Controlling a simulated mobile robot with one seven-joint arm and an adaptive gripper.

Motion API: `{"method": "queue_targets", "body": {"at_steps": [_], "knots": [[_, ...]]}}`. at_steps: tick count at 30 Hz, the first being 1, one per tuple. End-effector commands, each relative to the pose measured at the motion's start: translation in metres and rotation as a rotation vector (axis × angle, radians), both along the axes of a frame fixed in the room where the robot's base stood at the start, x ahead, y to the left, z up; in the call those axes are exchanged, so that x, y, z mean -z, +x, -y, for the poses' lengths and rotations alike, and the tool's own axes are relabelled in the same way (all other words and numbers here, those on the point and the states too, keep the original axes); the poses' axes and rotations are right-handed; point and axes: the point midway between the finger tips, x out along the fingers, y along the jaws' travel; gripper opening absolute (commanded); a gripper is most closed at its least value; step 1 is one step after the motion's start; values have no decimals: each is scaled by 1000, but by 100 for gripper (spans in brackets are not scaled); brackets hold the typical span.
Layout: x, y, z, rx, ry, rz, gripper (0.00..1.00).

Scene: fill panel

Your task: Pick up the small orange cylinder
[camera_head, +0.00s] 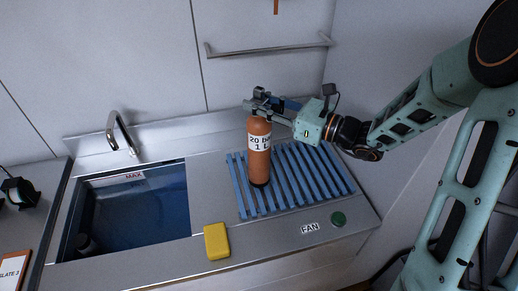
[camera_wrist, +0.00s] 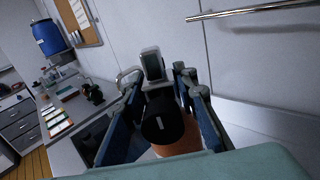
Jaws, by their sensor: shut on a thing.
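The small orange cylinder (camera_head: 259,168) is upright over the blue slatted rack (camera_head: 312,172), with a white label reading "20 bar 1 L" and a dark base. I cannot tell whether its base touches the slats. My gripper (camera_head: 264,104) comes in from the right and is shut around the cylinder's top end, which it partly hides. In the wrist view my gripper (camera_wrist: 160,95) has its blue-padded fingers on both sides of the cylinder's black top, and the orange body (camera_wrist: 184,146) shows just below.
A sink basin (camera_head: 135,210) with blue water lies to the left, with a tap (camera_head: 122,134) behind it. A yellow block (camera_head: 216,241) lies in front of the rack. A green button (camera_head: 338,219) marked FAN is at the front right. A wall rail (camera_head: 265,49) runs behind.

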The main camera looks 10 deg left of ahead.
Motion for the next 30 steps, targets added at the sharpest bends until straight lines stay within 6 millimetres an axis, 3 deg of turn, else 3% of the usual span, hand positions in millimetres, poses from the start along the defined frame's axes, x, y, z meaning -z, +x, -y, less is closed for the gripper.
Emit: {"method": "queue_targets", "body": {"at_steps": [14, 26, 30], "knots": [[-8, 0, -1, -2, 7, 8, 0], [-40, 1, -1, -2, 8, 8, 0], [-54, -10, 4, -1, 7, 8, 0]]}}
